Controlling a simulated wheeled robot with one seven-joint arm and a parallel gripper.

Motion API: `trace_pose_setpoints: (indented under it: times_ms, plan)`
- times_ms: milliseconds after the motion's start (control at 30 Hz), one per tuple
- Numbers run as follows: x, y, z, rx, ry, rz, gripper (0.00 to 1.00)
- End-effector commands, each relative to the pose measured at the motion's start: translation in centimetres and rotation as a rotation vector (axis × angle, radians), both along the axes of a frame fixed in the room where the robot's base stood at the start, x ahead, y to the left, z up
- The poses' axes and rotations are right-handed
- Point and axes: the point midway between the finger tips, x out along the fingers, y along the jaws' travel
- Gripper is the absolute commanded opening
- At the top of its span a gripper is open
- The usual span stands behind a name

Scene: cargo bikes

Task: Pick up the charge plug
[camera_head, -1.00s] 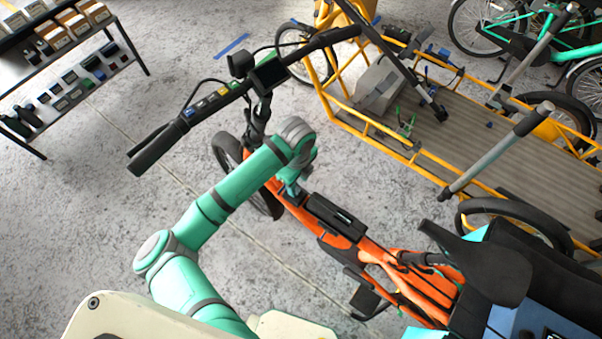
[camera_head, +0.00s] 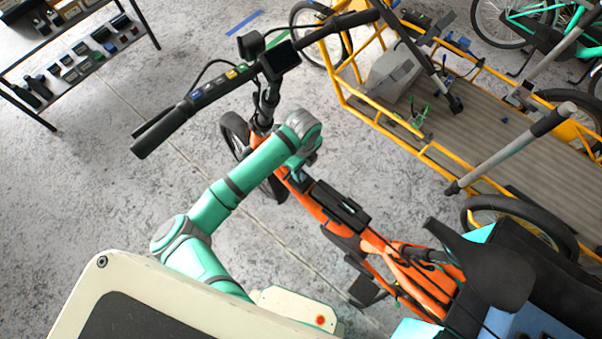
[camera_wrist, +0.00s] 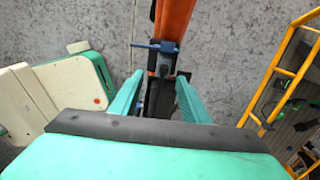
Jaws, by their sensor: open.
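I cannot make out the charge plug for certain in either view. In the wrist view my gripper (camera_wrist: 159,88) is open, its two teal fingers apart on either side of a dark part below the bike's orange frame (camera_wrist: 174,18). A blue clamp-like piece (camera_wrist: 155,46) crosses the frame just beyond the fingertips, with a small grey part (camera_wrist: 166,66) under it. I cannot tell whether the fingers touch anything. In the head view my gripper (camera_head: 300,172) is beside the front of the orange frame and mostly hidden by my wrist.
A black block (camera_head: 338,204) sits on the orange frame. The handlebar (camera_head: 235,75) rises on the far side of my arm. A yellow-railed cargo bed (camera_head: 480,140) stands to the right. A shelf (camera_head: 85,55) with small goods is at upper left. The floor at left is clear.

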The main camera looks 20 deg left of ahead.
Motion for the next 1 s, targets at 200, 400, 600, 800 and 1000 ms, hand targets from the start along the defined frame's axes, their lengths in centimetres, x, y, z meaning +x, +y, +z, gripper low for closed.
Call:
trace_pose_setpoints:
  times_ms: [200, 400, 600, 800, 1000]
  plan:
    - [0.4, 0.4, -2.8, -0.002, 0.003, -0.002, 0.42]
    - [0.5, 0.4, -4.8, -0.001, 0.001, -0.004, 0.42]
    - [0.5, 0.5, -5.0, 0.000, 0.000, -0.004, 0.42]
    - [0.5, 0.5, -5.0, 0.000, 0.001, -0.002, 0.11]
    - [0.5, 0.6, -4.9, 0.000, -0.001, -0.001, 0.00]
